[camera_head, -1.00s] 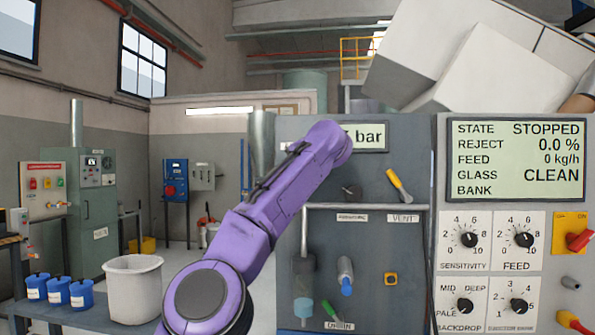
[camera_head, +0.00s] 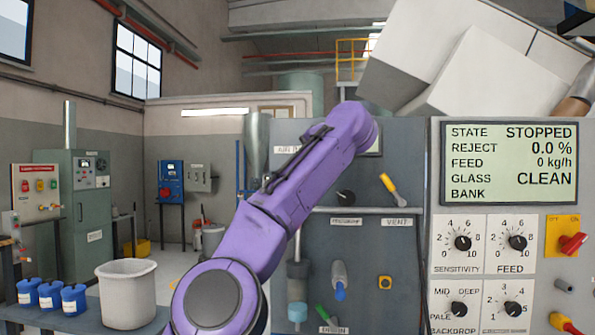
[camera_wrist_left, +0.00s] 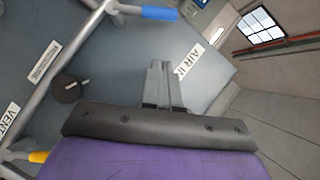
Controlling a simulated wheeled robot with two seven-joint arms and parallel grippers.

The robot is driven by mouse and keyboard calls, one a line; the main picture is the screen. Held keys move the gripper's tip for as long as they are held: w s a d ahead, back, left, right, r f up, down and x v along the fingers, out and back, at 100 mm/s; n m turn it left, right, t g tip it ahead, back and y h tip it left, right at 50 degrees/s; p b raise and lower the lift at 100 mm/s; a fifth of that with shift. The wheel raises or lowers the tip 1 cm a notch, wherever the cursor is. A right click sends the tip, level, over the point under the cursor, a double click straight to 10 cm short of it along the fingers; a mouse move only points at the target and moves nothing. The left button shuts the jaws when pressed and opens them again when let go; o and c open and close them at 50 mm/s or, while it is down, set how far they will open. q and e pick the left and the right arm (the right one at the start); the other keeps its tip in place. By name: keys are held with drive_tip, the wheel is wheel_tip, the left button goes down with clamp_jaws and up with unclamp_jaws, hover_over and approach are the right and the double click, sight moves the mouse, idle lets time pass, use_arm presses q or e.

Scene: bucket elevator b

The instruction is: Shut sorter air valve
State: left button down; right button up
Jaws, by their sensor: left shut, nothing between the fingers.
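The grey air panel (camera_head: 400,265) stands right of centre in the head view. A label reading "AIR I…" (camera_wrist_left: 190,60) shows on it in the left wrist view, partly cut by my gripper. A blue-ended lever (camera_wrist_left: 160,13) sits on the grey pipe (camera_wrist_left: 85,25) at the top of that view; it appears to lie apart from my fingers. My left gripper (camera_wrist_left: 164,75) is shut and empty in front of the panel near the label. In the head view my purple forearm hides it and part of the panel. My right gripper is not in view.
The panel also has a black knob (camera_head: 345,197), a yellow vent lever (camera_head: 389,188) and a green drain lever (camera_head: 325,315). A control panel with a display reading STOPPED (camera_head: 509,163) stands at the right. A white bucket (camera_head: 128,295) and blue tubs (camera_head: 50,296) stand at lower left.

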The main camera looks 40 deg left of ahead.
use_arm(q)
drive_tip(key=v, duration=0.6)
drive_tip(key=shift+s+a+r+b, duration=0.15)
drive_tip(key=shift+s+b, duration=0.15)
drive_tip(key=shift+a, duration=0.1)
